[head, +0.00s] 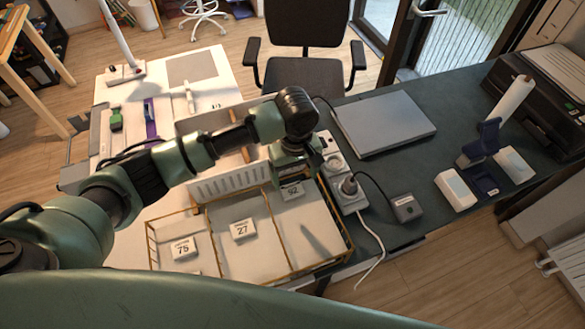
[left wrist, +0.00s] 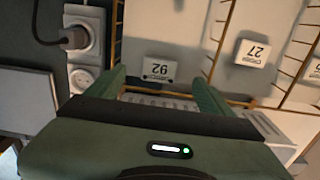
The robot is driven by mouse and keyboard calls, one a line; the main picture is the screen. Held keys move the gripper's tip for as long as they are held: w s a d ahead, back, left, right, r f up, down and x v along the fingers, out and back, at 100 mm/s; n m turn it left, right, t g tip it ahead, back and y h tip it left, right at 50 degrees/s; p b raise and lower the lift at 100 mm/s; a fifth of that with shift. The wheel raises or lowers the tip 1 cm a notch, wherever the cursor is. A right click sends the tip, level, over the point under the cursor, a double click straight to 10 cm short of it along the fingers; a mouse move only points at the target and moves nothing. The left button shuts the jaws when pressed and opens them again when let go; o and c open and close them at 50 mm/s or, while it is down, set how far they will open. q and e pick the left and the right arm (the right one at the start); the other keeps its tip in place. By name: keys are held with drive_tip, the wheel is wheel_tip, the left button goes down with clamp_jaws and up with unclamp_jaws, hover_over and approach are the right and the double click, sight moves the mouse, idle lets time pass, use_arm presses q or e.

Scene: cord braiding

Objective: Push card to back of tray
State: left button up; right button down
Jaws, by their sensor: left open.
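The wire-framed tray (head: 273,222) has white compartments with a numbered card in each. The card marked 92 (head: 291,191) lies in the right compartment, towards its upper end. The card 27 (head: 243,230) is in the middle compartment and the card 75 (head: 183,248) in the left one. My left gripper (head: 290,176) points down over the card 92. In the left wrist view its fingers (left wrist: 162,84) are apart, with the card 92 (left wrist: 160,70) showing between and just beyond them. I cannot tell whether they touch it. My right gripper is out of view.
A white slotted bin (head: 228,186) stands against the tray's upper side. A power strip (head: 340,176) with a plugged cable runs along the tray's right. A closed laptop (head: 385,122) lies beyond it. A black adapter (head: 405,208) and white boxes sit further right.

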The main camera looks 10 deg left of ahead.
sight(293, 193)
use_arm(q)
drive_tip(key=shift+a+f, duration=0.2)
drive_tip(key=f, duration=0.1)
drive_tip(key=f+p, duration=0.1)
drive_tip(key=f, duration=0.1)
drive_tip(key=shift+w+a+f, duration=0.1)
drive_tip(key=shift+w, duration=0.1)
wheel_tip(293, 193, down, 3)
drive_tip(key=shift+f, duration=0.7)
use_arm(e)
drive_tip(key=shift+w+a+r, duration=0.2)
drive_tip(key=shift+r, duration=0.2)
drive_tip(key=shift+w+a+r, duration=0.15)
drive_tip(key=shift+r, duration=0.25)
use_arm(q)
drive_tip(key=c, duration=1.3)
drive_tip(key=o, duration=1.3)
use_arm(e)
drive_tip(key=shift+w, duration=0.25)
